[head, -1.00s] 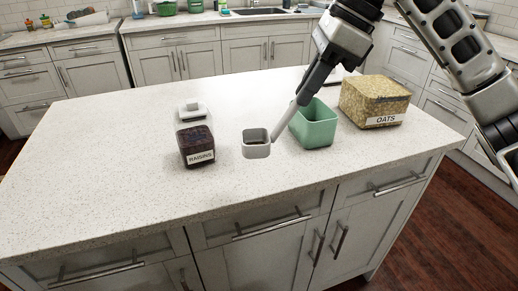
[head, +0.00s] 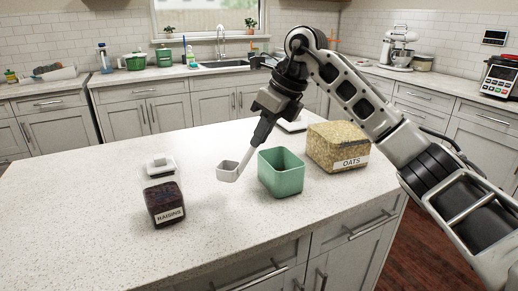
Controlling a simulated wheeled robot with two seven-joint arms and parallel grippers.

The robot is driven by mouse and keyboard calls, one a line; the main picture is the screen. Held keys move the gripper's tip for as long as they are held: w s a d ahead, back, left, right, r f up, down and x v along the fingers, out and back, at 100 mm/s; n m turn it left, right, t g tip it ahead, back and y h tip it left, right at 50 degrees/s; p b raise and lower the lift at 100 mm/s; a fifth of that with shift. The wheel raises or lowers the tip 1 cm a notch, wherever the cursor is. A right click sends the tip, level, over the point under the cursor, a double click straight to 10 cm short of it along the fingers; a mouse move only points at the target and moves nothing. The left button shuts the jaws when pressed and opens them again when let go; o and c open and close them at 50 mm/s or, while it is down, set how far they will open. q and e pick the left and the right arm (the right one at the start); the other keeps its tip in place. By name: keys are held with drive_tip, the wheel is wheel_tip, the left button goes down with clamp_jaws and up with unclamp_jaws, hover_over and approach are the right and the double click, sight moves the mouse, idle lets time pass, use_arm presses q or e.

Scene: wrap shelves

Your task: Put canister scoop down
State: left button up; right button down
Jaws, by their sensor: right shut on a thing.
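The canister scoop is a grey, square-cupped scoop (head: 229,171) with a straight handle. My right gripper (head: 262,132) is shut on the handle's upper end. The scoop slants down to the left, its cup opening upward; whether the cup touches the counter is unclear. A green square container (head: 281,173) stands open just right of the scoop. A clear canister labelled RAISINS (head: 164,203), filled with dark contents, stands to the left. A canister labelled OATS (head: 337,148) stands to the right, behind the green container. My left gripper is not in view.
The pale speckled island counter (head: 225,235) has free room in front and between the raisins canister and the scoop. A light lid (head: 159,163) lies behind the raisins; another flat pale item (head: 292,125) lies behind the green container. Back counters hold a sink and appliances.

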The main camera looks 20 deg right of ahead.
drive_tip(key=shift+w+d+f, duration=0.1)
drive_tip(key=shift+w+f, duration=0.25)
drive_tip(key=shift+f, duration=0.55)
drive_tip(key=shift+w+f, duration=0.3)
drive_tip(key=shift+f, duration=0.6)
drive_tip(key=shift+w+d+f, duration=0.1)
drive_tip(key=shift+w+f, duration=0.25)
drive_tip(key=shift+f, duration=0.55)
drive_tip(key=c, duration=1.5)
unclamp_jaws()
drive_tip(key=shift+f, duration=0.1)
drive_tip(key=shift+o, duration=0.2)
drive_tip(key=v, duration=1.2)
